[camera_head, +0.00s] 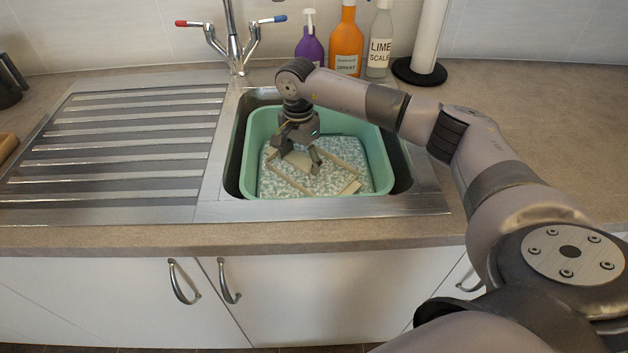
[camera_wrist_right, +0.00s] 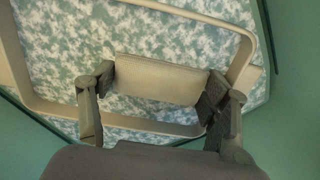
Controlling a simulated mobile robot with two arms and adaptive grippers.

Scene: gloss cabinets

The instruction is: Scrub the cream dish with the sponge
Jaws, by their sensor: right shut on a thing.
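The cream dish (camera_head: 287,179) sits low in the green basin in the sink. It shows as a rectangular cream rim with speckled white-and-green suds inside and around it. The dish rim also crosses the right wrist view (camera_wrist_right: 110,121). My right gripper (camera_head: 294,163) points down into the basin, over the dish. In the right wrist view, its two fingers (camera_wrist_right: 160,82) are shut on a beige block, the sponge (camera_wrist_right: 162,78). The sponge lies within the outline of the dish; I cannot tell whether it touches the dish. My left gripper is out of view.
The green basin's (camera_head: 380,160) walls surround the gripper. A tap (camera_head: 234,50) stands behind the sink. Purple (camera_head: 310,48), orange (camera_head: 346,42) and clear (camera_head: 380,45) bottles and a paper-roll holder (camera_head: 420,72) stand at the back. The ribbed drainer (camera_head: 150,135) on the left is empty.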

